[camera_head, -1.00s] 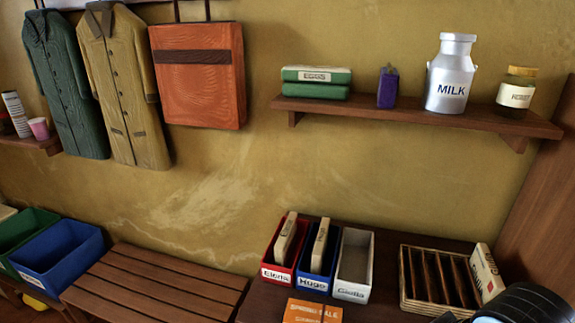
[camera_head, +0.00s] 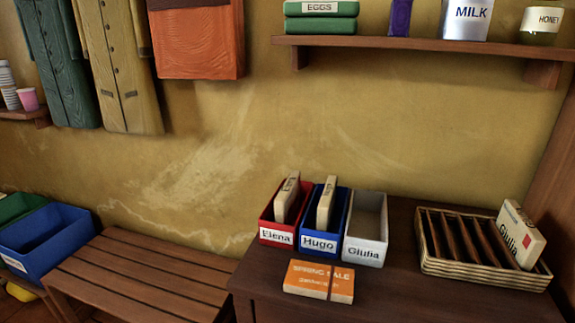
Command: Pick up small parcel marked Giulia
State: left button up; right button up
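The small parcel marked Giulia (camera_head: 519,236) is a cream box with dark lettering. It stands tilted at the right end of a slotted wicker rack (camera_head: 484,275) on the dark counter at the right. The other slots of the rack look empty. A white box labelled Giulia (camera_head: 365,252) stands open and empty to the left of the rack. Neither of my grippers is in view.
A red box labelled Elena (camera_head: 273,236) and a blue box labelled Hugo (camera_head: 318,242) each hold a cream parcel. An orange Spring Sale packet (camera_head: 319,281) lies in front of them. A slatted bench (camera_head: 145,275) is at the left; a shelf (camera_head: 420,43) hangs above.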

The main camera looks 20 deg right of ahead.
aim_at(526, 243)
jog(key=z, duration=1.95)
jog(key=i+l+u, duration=0.1)
jog(key=l+u, duration=0.55)
jog(key=u, duration=0.15)
jog(key=l+u, duration=0.4)
jog(key=i+j, duration=0.05)
